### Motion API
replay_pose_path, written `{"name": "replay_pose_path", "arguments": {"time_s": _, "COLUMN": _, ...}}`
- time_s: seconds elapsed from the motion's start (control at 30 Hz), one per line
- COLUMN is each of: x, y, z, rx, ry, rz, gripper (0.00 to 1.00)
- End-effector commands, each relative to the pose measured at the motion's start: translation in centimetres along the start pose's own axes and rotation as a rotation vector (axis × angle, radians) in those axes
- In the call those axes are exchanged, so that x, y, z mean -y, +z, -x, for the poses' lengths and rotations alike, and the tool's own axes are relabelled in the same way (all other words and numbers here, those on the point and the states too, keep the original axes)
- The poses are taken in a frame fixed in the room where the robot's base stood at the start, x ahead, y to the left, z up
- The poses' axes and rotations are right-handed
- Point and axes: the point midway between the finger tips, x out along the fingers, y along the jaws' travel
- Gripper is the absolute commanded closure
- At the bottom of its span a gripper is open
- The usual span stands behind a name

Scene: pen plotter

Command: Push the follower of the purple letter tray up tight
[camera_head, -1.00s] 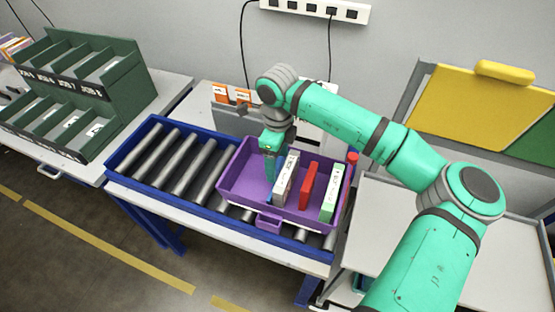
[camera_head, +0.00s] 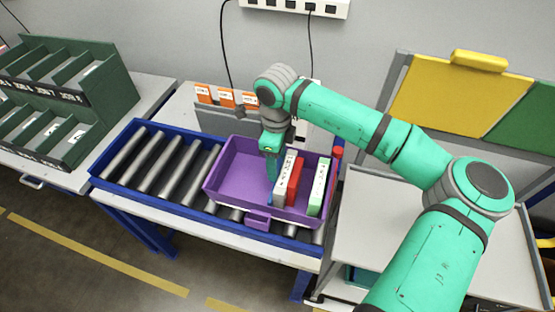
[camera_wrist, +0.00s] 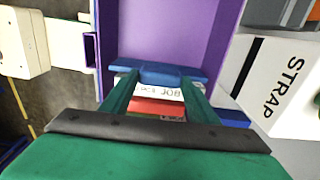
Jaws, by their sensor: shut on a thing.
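The purple letter tray (camera_head: 232,172) sits on the roller conveyor. Inside, toward its right end, stand a white labelled item (camera_head: 284,180), a red item (camera_head: 296,183) and a white-green item (camera_head: 318,187). The white and red ones look close together; a gap shows before the white-green one. My gripper (camera_head: 272,190) reaches down into the tray at the left of the white item. In the wrist view my gripper (camera_wrist: 160,85) is shut on the blue follower (camera_wrist: 150,72), and white "JOB" lettering and red show between its fingers. The follower is mostly hidden in the head view.
The blue-edged conveyor (camera_head: 138,172) has bare rollers left of the tray. A green sorting rack (camera_head: 75,95) stands at the left. A red knob (camera_head: 337,152) stands at the tray's right end. Orange-labelled dividers (camera_head: 226,98) stand behind. A grey-topped cart (camera_head: 375,215) is at the right.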

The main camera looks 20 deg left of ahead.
Motion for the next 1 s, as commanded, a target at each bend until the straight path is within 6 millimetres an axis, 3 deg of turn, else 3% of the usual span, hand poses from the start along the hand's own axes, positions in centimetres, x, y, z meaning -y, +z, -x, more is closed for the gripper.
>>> {"name": "replay_pose_path", "arguments": {"time_s": 0.07, "x": 0.0, "y": -0.1, "z": 0.0, "rx": -0.003, "ry": 0.001, "rz": -0.003, "gripper": 0.59}}
{"name": "replay_pose_path", "arguments": {"time_s": 0.1, "x": 0.0, "y": -0.1, "z": 0.0, "rx": -0.003, "ry": 0.001, "rz": -0.003, "gripper": 0.36}}
{"name": "replay_pose_path", "arguments": {"time_s": 0.17, "x": 0.0, "y": -0.1, "z": 0.0, "rx": -0.003, "ry": 0.001, "rz": -0.003, "gripper": 0.27}}
{"name": "replay_pose_path", "arguments": {"time_s": 0.57, "x": 0.1, "y": -0.1, "z": 0.8, "rx": -0.001, "ry": -0.002, "rz": -0.003, "gripper": 0.27}}
{"name": "replay_pose_path", "arguments": {"time_s": 1.0, "x": 0.0, "y": -0.1, "z": 8.3, "rx": -0.002, "ry": -0.003, "rz": -0.002, "gripper": 0.27}}
